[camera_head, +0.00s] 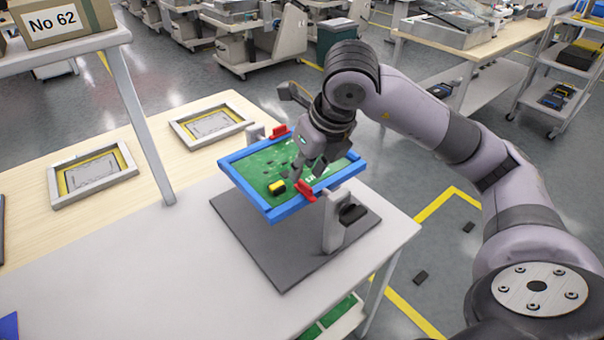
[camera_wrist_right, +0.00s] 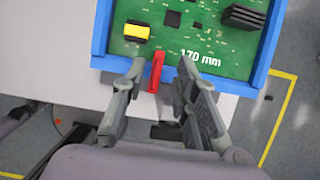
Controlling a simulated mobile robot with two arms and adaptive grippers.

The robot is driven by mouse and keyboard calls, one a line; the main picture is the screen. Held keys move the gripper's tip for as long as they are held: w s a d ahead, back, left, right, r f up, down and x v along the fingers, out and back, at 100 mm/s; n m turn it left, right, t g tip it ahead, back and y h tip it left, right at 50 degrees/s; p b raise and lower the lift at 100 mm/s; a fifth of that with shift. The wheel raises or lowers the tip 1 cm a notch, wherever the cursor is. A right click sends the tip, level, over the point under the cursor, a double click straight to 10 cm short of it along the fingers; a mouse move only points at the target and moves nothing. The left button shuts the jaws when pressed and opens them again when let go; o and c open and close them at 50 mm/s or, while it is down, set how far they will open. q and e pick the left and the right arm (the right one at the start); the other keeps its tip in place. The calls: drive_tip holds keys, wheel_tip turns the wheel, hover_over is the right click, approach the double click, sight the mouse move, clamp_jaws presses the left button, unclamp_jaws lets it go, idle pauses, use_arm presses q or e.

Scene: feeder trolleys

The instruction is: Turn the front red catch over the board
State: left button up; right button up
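The green board (camera_head: 262,168) lies in a blue frame (camera_head: 247,195) on a tilted stand; it also shows in the right wrist view (camera_wrist_right: 200,40). The front red catch (camera_head: 306,191) sits on the frame's near edge. In the right wrist view the catch (camera_wrist_right: 156,73) lies across the blue edge, its far end near the board's border. My right gripper (camera_head: 310,174) is above the catch. Its fingers (camera_wrist_right: 160,70) are apart, one each side of the catch, with gaps visible. A back red catch (camera_head: 279,132) is on the far edge. My left gripper is not in view.
A yellow-and-black part (camera_head: 277,187) is on the board. Two framed trays (camera_head: 92,174) (camera_head: 209,120) lie left and behind. A shelf post (camera_head: 140,125) rises at left.

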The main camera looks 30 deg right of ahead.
drive_tip(key=v, duration=0.8)
